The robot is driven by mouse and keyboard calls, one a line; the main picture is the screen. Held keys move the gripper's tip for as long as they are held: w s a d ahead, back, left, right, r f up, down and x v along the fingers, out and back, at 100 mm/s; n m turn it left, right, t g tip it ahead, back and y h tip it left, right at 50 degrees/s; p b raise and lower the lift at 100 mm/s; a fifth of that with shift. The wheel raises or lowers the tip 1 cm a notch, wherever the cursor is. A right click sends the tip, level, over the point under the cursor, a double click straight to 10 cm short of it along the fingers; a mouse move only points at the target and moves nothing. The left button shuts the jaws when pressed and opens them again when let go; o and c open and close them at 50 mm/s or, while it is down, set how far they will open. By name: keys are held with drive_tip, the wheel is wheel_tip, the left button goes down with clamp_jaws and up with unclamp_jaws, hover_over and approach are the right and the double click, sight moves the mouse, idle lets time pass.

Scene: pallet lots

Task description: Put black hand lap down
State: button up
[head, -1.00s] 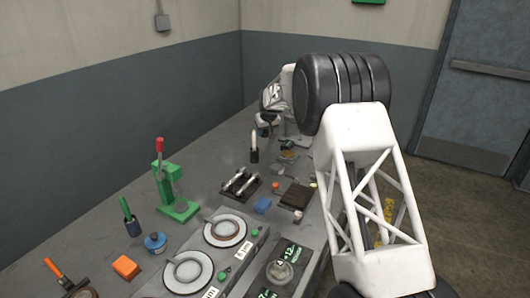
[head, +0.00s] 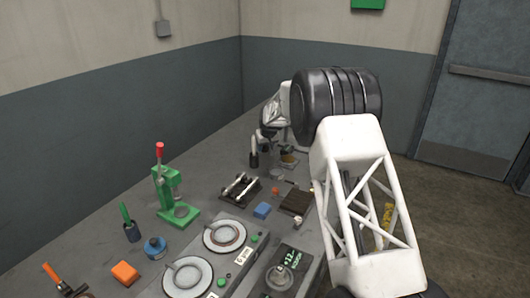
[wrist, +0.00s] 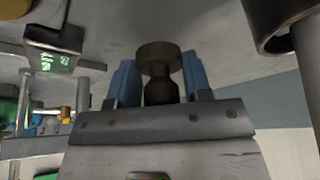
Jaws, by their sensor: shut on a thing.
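In the wrist view my gripper (wrist: 158,82) has its two blue fingers closed on the black hand lap (wrist: 159,56). The lap is a dark, brownish-black knob with a narrow neck and a wider round head, which sticks out past the fingertips. A grey surface lies behind it; I cannot tell whether the lap touches it. In the head view the end of my arm is over the far part of the bench, partly behind my own arm, and the lap cannot be made out there.
A dark cylinder (wrist: 281,22) is close at upper right in the wrist view.

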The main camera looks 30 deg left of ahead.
drive_tip(key=shift+f, duration=1.35)
drive_tip(key=shift+f, duration=0.1)
drive_tip(key=o, duration=1.1)
drive_tip(key=shift+c, duration=0.2)
drive_tip(key=v, duration=1.2)
